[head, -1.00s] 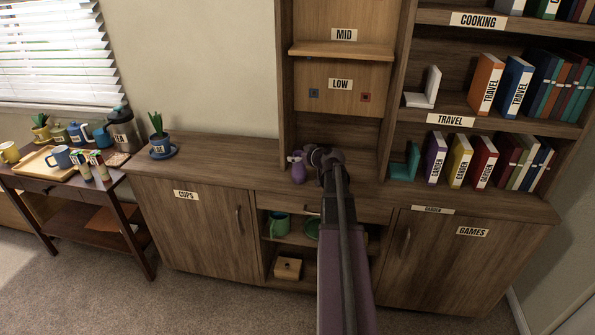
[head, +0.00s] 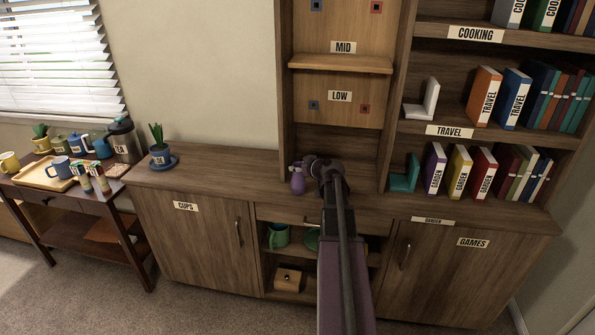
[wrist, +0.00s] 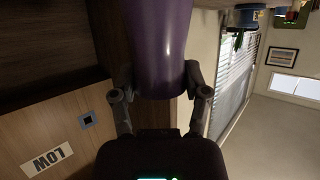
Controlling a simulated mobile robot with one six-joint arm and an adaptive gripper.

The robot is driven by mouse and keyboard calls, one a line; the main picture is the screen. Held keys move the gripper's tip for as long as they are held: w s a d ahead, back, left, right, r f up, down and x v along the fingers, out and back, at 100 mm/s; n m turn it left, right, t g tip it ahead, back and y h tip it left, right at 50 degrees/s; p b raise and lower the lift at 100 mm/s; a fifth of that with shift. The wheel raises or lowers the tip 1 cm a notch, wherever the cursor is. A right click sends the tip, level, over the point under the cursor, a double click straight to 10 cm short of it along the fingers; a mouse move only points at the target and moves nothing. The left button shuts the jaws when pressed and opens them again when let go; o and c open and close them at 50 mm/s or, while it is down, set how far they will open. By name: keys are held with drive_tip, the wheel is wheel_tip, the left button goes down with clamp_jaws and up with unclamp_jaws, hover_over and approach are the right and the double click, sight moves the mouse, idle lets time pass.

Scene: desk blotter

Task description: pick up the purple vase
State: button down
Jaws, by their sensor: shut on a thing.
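The purple vase (head: 298,184) is upright at the counter below the LOW shelf opening, just left of my arm in the head view. In the wrist view the purple vase (wrist: 158,45) fills the upper middle, between the two fingers. My gripper (wrist: 158,88) is shut on it, one finger on each side. In the head view my gripper (head: 303,167) is small and partly hidden by my own wrist. I cannot tell whether the vase's base touches the counter.
The wooden counter (head: 230,168) is clear to the left as far as a potted plant (head: 159,155) on a blue saucer. A teal bookend (head: 406,177) and garden books stand to the right. The LOW-labelled back panel (head: 365,90) and a shelf (head: 340,64) are behind and above.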

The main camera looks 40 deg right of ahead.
drive_tip(key=shift+r+p, duration=1.4)
drive_tip(key=shift+r, duration=0.1)
drive_tip(key=s+a+r+p, duration=0.1)
drive_tip(key=s+r+p, duration=0.1)
drive_tip(key=s, duration=1.4)
drive_tip(key=shift+a, duration=0.3)
drive_tip(key=shift+d, duration=0.1)
